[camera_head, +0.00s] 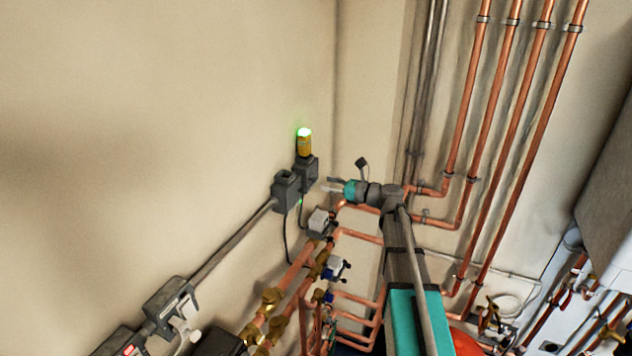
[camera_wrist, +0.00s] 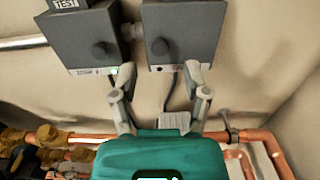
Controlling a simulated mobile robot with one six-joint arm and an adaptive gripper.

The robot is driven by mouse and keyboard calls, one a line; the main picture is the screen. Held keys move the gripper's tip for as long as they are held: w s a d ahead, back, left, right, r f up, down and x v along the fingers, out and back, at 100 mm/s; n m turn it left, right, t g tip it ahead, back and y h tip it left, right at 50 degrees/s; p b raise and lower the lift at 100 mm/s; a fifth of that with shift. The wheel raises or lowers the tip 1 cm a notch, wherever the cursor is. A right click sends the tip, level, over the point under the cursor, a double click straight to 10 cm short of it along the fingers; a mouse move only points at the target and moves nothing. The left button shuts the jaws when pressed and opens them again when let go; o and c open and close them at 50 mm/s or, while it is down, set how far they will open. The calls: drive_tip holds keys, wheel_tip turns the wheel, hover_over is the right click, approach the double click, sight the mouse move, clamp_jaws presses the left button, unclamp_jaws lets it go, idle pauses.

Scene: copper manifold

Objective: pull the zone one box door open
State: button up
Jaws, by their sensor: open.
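Two small dark grey boxes hang side by side on the wall. The left box (camera_wrist: 84,38) has a round knob on its front and a label reading TEST on top; it also shows in the head view (camera_head: 286,191). The right box (camera_wrist: 181,34) has a similar knob; in the head view this box (camera_head: 307,172) carries a yellow beacon lit green. Both fronts look shut. I cannot read which box is zone one. My gripper (camera_wrist: 160,76) is open and empty, its fingertips near the boxes' lower edges, apart from both knobs. It shows side-on in the head view (camera_head: 330,186).
Copper pipes (camera_wrist: 90,137) with brass fittings run below the boxes. A conduit (camera_head: 235,240) leads from the left box to a lower grey box (camera_head: 170,305). Thin black cables hang under the boxes. Vertical copper pipes (camera_head: 515,130) stand at the right.

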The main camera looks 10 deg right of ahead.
sight(315, 180)
drive_tip(key=shift+x, duration=2.1)
clamp_jaws()
